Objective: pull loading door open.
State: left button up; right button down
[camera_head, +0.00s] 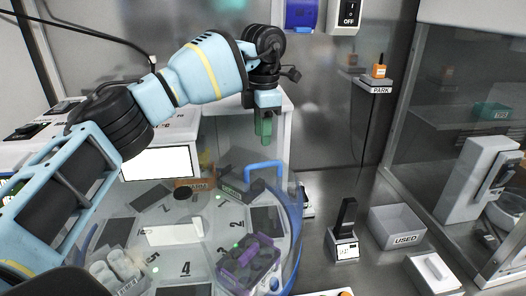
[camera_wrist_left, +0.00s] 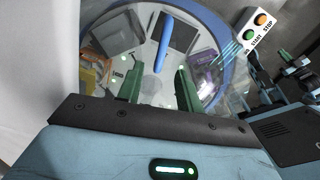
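The loading door appears as a clear cover with a blue rim (camera_head: 297,222) on a round machine with numbered slots. Its blue arched handle (camera_head: 263,165) stands at the upper right of the machine. In the left wrist view the handle (camera_wrist_left: 163,42) lies ahead, a little beyond the fingertips. My left gripper (camera_head: 265,139) points down just above the handle, apart from it. In the left wrist view its two green fingers (camera_wrist_left: 157,74) are spread with nothing between them. The clear cover makes its exact position hard to tell.
A START/STOP button box (camera_wrist_left: 257,30) shows beside the machine. To the right are a small black device (camera_head: 346,225), a grey USED bin (camera_head: 397,226) and a glass-fronted cabinet (camera_head: 455,120). A PARK shelf (camera_head: 380,88) hangs on the back wall.

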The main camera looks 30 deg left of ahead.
pick_arm(q)
jog(key=shift+s+d, duration=0.1)
jog(key=shift+s, duration=0.1)
jog(key=shift+f, duration=0.35)
jog(key=shift+w+f, duration=0.1)
jog(key=shift+f, duration=3.35)
grip_shut()
